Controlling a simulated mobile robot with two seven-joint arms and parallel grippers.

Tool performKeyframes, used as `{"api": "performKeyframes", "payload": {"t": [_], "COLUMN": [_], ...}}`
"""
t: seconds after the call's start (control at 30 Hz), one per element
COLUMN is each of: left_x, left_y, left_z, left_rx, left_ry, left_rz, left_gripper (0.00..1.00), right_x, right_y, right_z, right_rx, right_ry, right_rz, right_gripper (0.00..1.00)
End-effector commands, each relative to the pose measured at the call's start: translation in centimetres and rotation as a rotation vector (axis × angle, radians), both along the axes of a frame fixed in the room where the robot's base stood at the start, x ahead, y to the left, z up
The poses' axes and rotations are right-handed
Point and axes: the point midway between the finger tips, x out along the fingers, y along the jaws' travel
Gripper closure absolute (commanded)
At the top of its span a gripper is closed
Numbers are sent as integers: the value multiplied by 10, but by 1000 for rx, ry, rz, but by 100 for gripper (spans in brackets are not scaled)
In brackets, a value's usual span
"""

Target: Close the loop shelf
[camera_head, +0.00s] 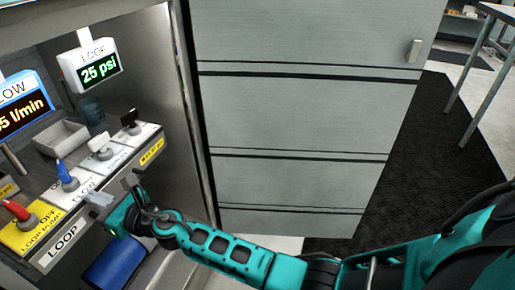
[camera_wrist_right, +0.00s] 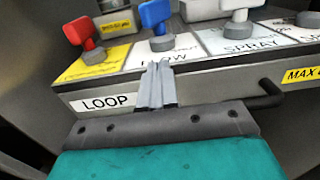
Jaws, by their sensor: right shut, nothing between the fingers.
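The loop shelf (camera_head: 85,221) is a grey ledge with a "LOOP" label, inside the cabinet at the left of the head view. In the right wrist view the shelf front (camera_wrist_right: 200,82) fills the middle, with a dark handle (camera_wrist_right: 262,98) at its right. My right gripper (camera_head: 97,203) is at the shelf front, by the label. In the wrist view its fingers (camera_wrist_right: 156,82) are together and empty, pointing at the front edge just right of the label. I cannot tell whether they touch it. My left gripper is not in view.
On the shelf stand a red valve (camera_head: 18,212), a blue valve (camera_head: 66,174), a white valve (camera_head: 102,150) and a black valve (camera_head: 130,122). A "25 psi" display (camera_head: 97,68) stands behind. A grey panelled door (camera_head: 300,115) is on the right. A blue object (camera_head: 118,262) lies below.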

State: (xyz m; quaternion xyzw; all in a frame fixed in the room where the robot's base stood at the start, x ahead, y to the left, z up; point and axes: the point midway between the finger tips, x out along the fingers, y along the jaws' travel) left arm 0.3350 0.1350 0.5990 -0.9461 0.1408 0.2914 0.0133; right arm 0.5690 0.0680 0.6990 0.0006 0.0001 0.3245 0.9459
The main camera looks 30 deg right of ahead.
Motion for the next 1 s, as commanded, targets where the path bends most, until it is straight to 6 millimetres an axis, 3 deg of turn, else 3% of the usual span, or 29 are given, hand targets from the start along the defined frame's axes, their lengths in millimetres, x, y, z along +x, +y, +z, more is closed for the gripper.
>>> {"api": "performKeyframes", "payload": {"t": [0.23,1.0], "left_x": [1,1], "left_y": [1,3], "left_z": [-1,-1], "left_rx": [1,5], "left_ry": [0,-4], "left_rz": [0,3], "left_gripper": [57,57], "right_x": [1,2], "right_y": [11,10], "right_z": [1,2], "right_rx": [-1,-1], "right_ry": [-2,-6], "right_rz": [0,2], "right_gripper": [100,100]}}
